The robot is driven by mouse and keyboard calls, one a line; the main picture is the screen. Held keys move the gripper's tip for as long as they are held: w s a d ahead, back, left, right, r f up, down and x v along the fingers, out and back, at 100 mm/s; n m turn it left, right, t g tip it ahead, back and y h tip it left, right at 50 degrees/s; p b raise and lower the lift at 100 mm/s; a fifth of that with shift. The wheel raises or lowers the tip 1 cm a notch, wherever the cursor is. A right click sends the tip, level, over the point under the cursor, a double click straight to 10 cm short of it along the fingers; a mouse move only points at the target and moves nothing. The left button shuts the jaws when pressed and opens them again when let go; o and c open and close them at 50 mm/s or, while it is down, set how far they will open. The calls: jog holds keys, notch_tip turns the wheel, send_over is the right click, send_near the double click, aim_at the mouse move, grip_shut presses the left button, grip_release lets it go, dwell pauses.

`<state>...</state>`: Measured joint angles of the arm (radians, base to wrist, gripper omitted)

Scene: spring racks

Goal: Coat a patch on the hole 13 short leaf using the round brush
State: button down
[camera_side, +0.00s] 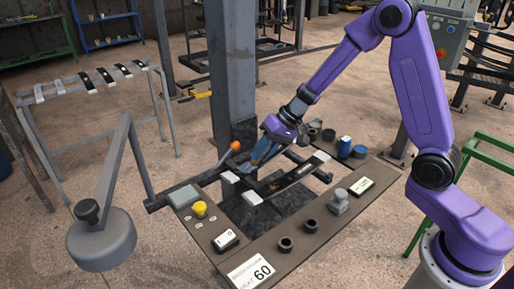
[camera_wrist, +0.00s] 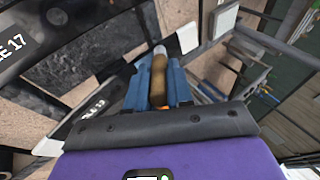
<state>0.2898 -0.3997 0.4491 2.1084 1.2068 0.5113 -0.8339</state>
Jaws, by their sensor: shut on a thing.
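My gripper (camera_side: 264,153) has blue fingers and is held over the work bench beside the grey column. In the wrist view its fingers (camera_wrist: 158,88) are shut on the round brush (camera_wrist: 158,76), which shows a brown, wood-like body and a pale end. A dark leaf (camera_side: 290,180) with white ends lies across the bench frame below and right of my gripper. In the wrist view, dark leaf surfaces at the left carry partly cut-off labels (camera_wrist: 22,42) that seem to end in "LE 17". Contact between brush and leaf cannot be told.
The bench (camera_side: 262,243) carries a yellow button (camera_side: 200,209), dark cups (camera_side: 285,243), a grey weight (camera_side: 339,201) and blue containers (camera_side: 344,147). An orange knob (camera_side: 236,146) is close left of my gripper. A rack (camera_side: 90,80) with several leaves stands back left.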

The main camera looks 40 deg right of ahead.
jog(key=shift+r, duration=4.05)
